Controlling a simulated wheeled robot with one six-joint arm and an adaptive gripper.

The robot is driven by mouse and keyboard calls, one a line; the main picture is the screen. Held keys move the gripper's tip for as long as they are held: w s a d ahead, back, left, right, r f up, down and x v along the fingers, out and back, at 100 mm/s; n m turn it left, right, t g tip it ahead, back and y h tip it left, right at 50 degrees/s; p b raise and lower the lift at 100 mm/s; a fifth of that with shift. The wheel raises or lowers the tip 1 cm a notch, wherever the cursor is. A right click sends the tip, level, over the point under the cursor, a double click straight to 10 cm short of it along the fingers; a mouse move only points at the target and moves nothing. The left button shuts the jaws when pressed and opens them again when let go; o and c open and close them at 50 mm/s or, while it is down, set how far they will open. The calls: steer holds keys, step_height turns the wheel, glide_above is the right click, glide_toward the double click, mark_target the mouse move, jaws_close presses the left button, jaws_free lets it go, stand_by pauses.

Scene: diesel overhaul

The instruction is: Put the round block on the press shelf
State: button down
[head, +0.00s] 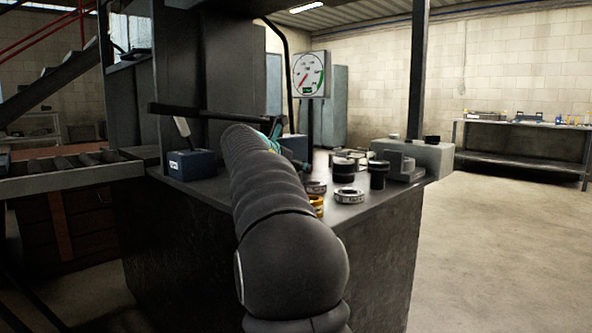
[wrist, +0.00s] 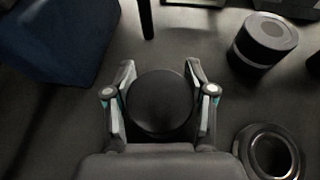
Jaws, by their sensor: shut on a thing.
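My gripper (wrist: 160,68) is shut on a dark, round-topped block (wrist: 160,104), with a finger on each side of it in the wrist view. In the head view my arm hides most of the gripper (head: 273,141), and only a bit of teal shows above the bench; the held block cannot be made out there. A tall dark frame (head: 182,60) stands behind the bench at the left, with a dark ledge (head: 128,62) on its left side. I cannot tell for certain which surface is the press shelf.
On the bench (head: 375,215) stand a blue box (head: 192,164), a dark cylinder (head: 378,175), several rings and a grey block (head: 397,160). The wrist view shows a dark cylinder (wrist: 264,40) and a ring (wrist: 245,140) at the right. A gauge (head: 308,74) hangs behind.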

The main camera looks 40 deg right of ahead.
steer(key=shift+r, duration=0.1)
steer(key=shift+c, duration=1.9)
jaws_free()
steer(key=shift+a, duration=0.15)
steer(key=p+v, duration=0.1)
steer(key=v, duration=1)
steer(key=shift+s+a+r+p, duration=0.1)
steer(key=shift+a+p, duration=0.3)
